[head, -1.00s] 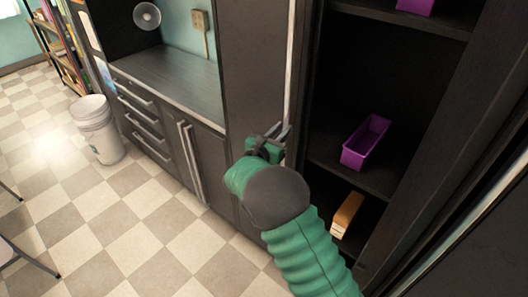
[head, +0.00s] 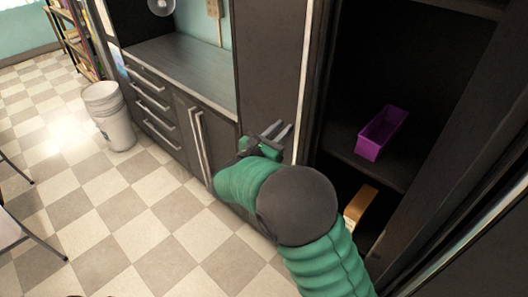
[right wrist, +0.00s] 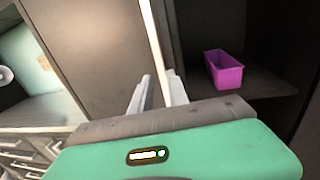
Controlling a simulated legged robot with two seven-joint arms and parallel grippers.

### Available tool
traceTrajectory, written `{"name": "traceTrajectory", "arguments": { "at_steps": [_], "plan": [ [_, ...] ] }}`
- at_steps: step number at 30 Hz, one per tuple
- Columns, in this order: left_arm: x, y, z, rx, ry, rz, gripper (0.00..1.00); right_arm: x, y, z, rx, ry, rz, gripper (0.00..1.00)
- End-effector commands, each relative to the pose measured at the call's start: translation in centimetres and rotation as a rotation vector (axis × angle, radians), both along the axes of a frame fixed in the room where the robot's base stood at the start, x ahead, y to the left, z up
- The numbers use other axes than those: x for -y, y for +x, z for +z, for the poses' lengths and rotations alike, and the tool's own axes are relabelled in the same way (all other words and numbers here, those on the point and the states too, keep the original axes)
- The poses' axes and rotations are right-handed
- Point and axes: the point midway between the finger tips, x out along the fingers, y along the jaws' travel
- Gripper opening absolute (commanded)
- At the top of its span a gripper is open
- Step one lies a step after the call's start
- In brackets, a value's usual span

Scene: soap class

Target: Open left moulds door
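The left moulds door (head: 270,70) is a tall dark panel with a long pale vertical handle (head: 304,80) along its right edge. The cabinet to its right stands open. My right gripper (head: 279,133) is just left of the handle in the head view, with its fingers apart. In the right wrist view the handle (right wrist: 154,35) runs down to the gap between the two open fingertips (right wrist: 156,92). I cannot tell whether they touch it. My left gripper is not in view.
A purple mould (head: 382,132) sits on a cabinet shelf, and a tan mould (head: 360,204) lies lower down. A counter with drawers (head: 180,75) is left of the door. A white bucket (head: 110,115) stands on the checkered floor, which is largely clear.

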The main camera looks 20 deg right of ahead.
Motion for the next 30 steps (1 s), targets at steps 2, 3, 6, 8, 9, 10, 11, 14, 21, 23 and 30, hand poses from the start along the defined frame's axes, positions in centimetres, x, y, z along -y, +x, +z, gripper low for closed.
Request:
{"name": "traceTrajectory", "arguments": {
  "at_steps": [2, 3, 6, 8, 9, 10, 11, 14, 21, 23, 30],
  "plan": [
    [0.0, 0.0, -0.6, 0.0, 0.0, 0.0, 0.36, -0.6, -0.4, -0.2, 0.0, 0.0, 0.001, 0.2],
    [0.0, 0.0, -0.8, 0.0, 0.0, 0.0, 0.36, -0.9, -0.6, -0.2, -0.001, 0.001, 0.001, 0.2],
    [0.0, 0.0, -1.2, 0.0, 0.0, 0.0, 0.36, -1.5, -1.0, -0.2, 0.0, 0.0, 0.001, 0.2],
    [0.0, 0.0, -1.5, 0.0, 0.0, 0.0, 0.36, -2.0, -1.3, -0.2, 0.0, 0.0, 0.001, 0.2],
    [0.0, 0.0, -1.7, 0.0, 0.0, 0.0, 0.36, -2.3, -1.5, -0.2, 0.001, 0.001, 0.002, 0.2],
    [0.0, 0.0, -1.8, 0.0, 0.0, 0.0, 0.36, -2.5, -1.6, -0.2, 0.0, 0.001, 0.002, 0.2],
    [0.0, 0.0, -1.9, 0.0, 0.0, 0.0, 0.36, -2.7, -1.8, -0.3, 0.0, 0.001, 0.002, 0.2],
    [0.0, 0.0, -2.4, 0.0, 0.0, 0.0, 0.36, -3.3, -2.3, -0.2, 0.0, 0.0, 0.001, 0.2],
    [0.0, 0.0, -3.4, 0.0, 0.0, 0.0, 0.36, -5.0, -3.4, -0.3, -0.001, 0.001, 0.002, 0.2],
    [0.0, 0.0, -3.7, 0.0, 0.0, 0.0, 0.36, -5.4, -3.7, -0.2, 0.0, 0.0, 0.001, 0.2],
    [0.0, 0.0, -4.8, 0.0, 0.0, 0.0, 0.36, -7.1, -4.8, -0.2, 0.0, 0.0, 0.001, 0.2]
  ]
}}
